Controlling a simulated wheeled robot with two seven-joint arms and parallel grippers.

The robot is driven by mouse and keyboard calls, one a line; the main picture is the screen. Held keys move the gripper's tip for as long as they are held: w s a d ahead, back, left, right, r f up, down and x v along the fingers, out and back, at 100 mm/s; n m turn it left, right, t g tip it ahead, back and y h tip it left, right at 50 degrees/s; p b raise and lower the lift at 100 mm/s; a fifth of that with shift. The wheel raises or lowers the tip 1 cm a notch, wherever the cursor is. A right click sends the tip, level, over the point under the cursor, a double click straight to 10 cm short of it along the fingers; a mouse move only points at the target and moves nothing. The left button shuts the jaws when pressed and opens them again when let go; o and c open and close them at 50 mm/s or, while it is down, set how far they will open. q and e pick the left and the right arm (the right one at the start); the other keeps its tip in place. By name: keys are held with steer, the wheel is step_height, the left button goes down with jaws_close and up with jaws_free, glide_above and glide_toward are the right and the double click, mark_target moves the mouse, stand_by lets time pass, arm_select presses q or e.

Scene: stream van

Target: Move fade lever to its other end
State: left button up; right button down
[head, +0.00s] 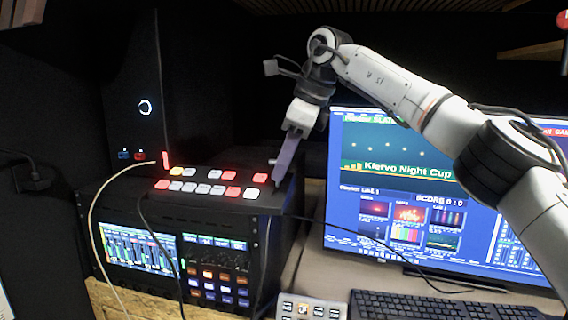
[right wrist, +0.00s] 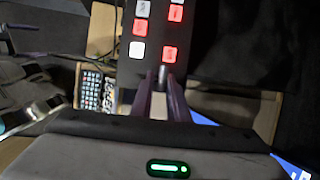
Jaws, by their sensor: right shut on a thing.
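The switcher panel (head: 205,184) with lit red, white and yellow buttons lies on top of the rack unit. The fade lever (right wrist: 162,76) is a small grey piece at the panel's edge in the right wrist view, beside the button rows. In the head view it is small and mostly hidden by the fingers at the panel's right end. My right gripper (head: 278,182) reaches down there with purple fingers. In the right wrist view the right gripper (right wrist: 162,98) is shut on the lever, one finger on each side. My left gripper is not in view.
A monitor (head: 440,190) stands to the right, behind my right arm. A keyboard (head: 420,306) and a small button pad (head: 310,307) lie on the desk in front. A black computer case (head: 135,105) is behind the panel. Loose cables hang over the rack (head: 215,265).

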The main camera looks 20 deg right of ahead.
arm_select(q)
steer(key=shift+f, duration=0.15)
arm_select(e)
steer(key=shift+w+d, duration=0.2)
steer(key=shift+d, duration=0.15)
